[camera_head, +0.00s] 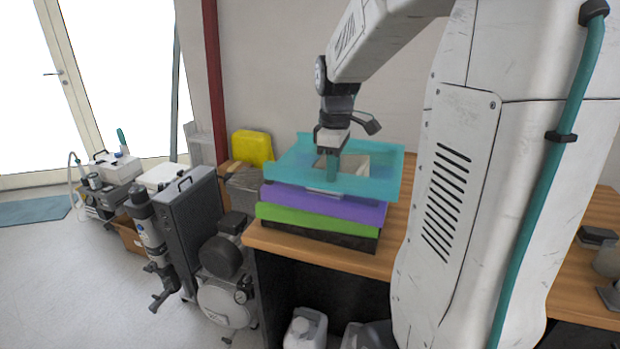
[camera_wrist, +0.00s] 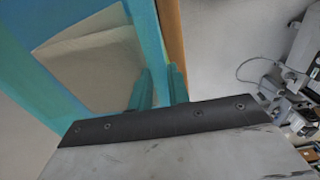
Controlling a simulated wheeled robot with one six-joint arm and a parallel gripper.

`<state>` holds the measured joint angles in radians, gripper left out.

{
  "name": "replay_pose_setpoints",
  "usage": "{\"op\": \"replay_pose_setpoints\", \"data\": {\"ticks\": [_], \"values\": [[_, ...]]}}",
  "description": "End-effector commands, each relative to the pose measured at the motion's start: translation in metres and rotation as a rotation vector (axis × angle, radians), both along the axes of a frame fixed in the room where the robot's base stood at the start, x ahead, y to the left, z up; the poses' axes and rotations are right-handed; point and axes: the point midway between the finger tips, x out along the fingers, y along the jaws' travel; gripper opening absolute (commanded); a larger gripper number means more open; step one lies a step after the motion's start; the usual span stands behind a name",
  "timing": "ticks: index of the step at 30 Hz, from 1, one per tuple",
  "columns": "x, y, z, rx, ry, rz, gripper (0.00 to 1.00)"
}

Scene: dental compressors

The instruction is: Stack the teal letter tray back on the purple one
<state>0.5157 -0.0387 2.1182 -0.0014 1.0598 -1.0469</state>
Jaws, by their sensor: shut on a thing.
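The teal letter tray (camera_head: 378,180) is at the top of a stack on the wooden bench, with beige paper or card inside it. The purple tray (camera_head: 340,207) is directly below it, above a green tray (camera_head: 310,222) and a black one. The teal tray looks slightly askew to the purple one; whether they touch, I cannot tell. My gripper (camera_head: 328,178) points down at the teal tray's near wall and is shut on it. In the wrist view, the gripper fingers (camera_wrist: 160,88) pinch the teal wall (camera_wrist: 150,40), with the beige paper (camera_wrist: 95,65) beside them.
The wooden bench (camera_head: 330,255) has its front edge just before the stack. A yellow container (camera_head: 252,148) and a grey box (camera_head: 243,188) are to the left. Compressor equipment (camera_head: 225,280) stands on the floor at left. Small dark items (camera_head: 597,236) lie at the bench's right.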

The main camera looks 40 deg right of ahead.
Motion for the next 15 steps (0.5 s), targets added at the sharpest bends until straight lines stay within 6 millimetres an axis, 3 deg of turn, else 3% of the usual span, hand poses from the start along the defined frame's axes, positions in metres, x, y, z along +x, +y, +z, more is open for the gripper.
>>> {"op": "replay_pose_setpoints", "data": {"ticks": [5, 12, 15], "values": [[0.007, 0.0, -0.005, 0.0, 0.0, -0.001, 0.0], [0.007, 0.0, -0.034, 0.0, 0.001, 0.0, 0.0], [0.007, 0.0, -0.036, 0.0, -0.001, 0.0, 0.0]]}}
